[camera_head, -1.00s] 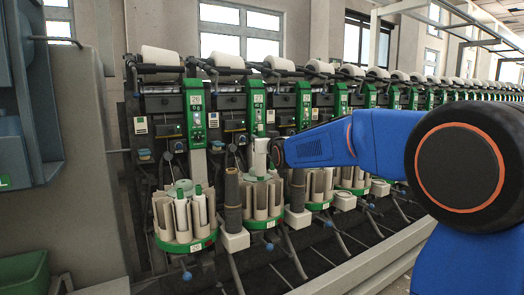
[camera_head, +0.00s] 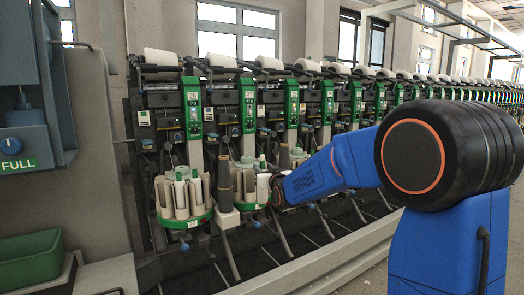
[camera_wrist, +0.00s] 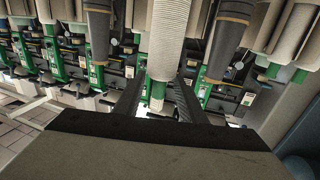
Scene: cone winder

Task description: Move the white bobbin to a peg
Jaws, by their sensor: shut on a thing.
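The white bobbin (camera_head: 263,187) is in my gripper (camera_head: 276,190), in front of the winder's magazines. In the wrist view the white, ribbed bobbin (camera_wrist: 166,40) runs down between the two dark fingers of my gripper (camera_wrist: 158,92), with a green end below. The fingers are closed around it. Dark grey tapered posts, possibly pegs or wound bobbins, stand beside it: one (camera_head: 225,181) on the left in the head view, and two in the wrist view, left (camera_wrist: 98,35) and right (camera_wrist: 229,45). No bare peg can be made out clearly.
A round magazine (camera_head: 187,222) with cream tubes and a green rim stands left. Another magazine (camera_head: 250,206) is close behind the bobbin. The winder row continues right. A green bin (camera_head: 30,258) sits at lower left. A pale rail (camera_head: 320,258) runs along the front.

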